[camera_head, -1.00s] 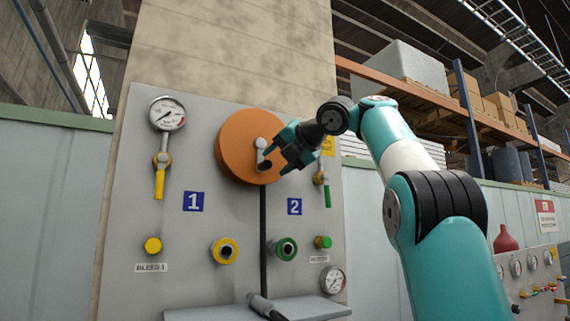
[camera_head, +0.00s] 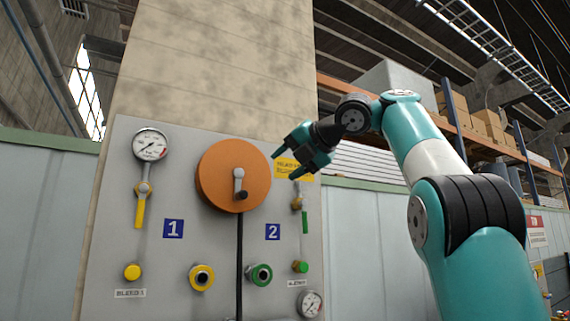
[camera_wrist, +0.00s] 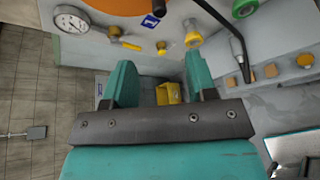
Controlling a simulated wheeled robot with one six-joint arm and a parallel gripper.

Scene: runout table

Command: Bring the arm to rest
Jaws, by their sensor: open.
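My gripper (camera_head: 284,164) is open and empty in the head view, just right of the orange disc (camera_head: 233,176) with its grey crank and black knob. The fingers point left toward the grey panel (camera_head: 163,205) and look clear of it. The arm reaches up from the lower right and bends over at the top. In the wrist view my gripper (camera_wrist: 153,88) shows two teal fingers spread apart with nothing between them. The disc's orange edge (camera_wrist: 115,5) shows at the top of that view.
The panel carries a gauge (camera_head: 150,145), a yellow-handled valve (camera_head: 140,208), a green-handled valve (camera_head: 304,220), and yellow (camera_head: 201,277) and green (camera_head: 260,274) ports. A black hose (camera_head: 239,260) hangs below the disc. A yellow object (camera_wrist: 168,93) lies low beyond the fingers. Shelving stands behind right.

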